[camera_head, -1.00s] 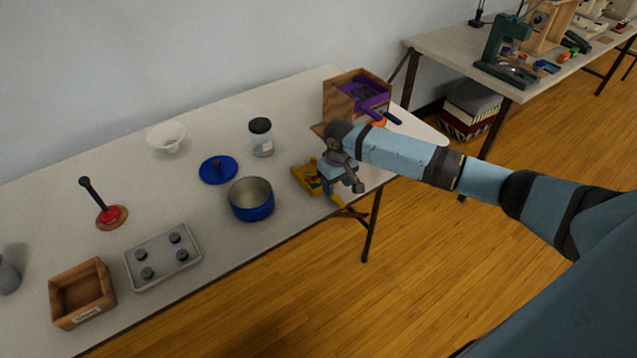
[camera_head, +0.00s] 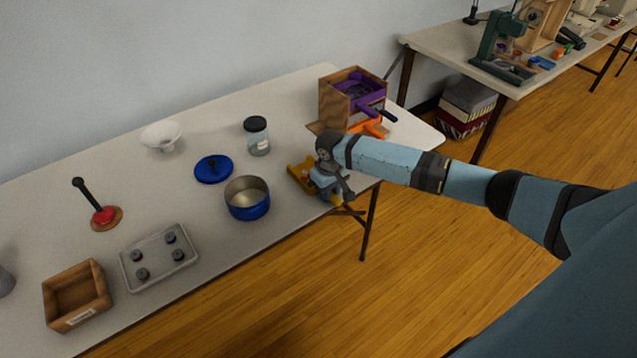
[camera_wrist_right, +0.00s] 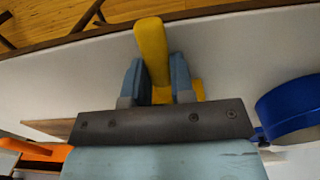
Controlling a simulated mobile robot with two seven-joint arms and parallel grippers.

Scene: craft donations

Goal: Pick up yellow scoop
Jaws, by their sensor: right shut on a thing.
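The yellow scoop (camera_head: 299,171) lies on the white table near its front edge, partly hidden by my right gripper in the head view. My right gripper (camera_head: 326,190) is at the scoop's handle. In the right wrist view the yellow handle (camera_wrist_right: 152,52) sits between the two blue-grey fingers of the right gripper (camera_wrist_right: 154,78), which are shut on it. I cannot tell whether the scoop is lifted off the table. My left gripper is not in view.
A blue pot (camera_head: 247,202) stands just left of the scoop, with a blue lid (camera_head: 213,169) and a glass jar (camera_head: 257,140) behind. A wooden box with purple parts (camera_head: 340,104) stands at the back right. A grey tray (camera_head: 160,278) and wooden box (camera_head: 76,308) are at the left.

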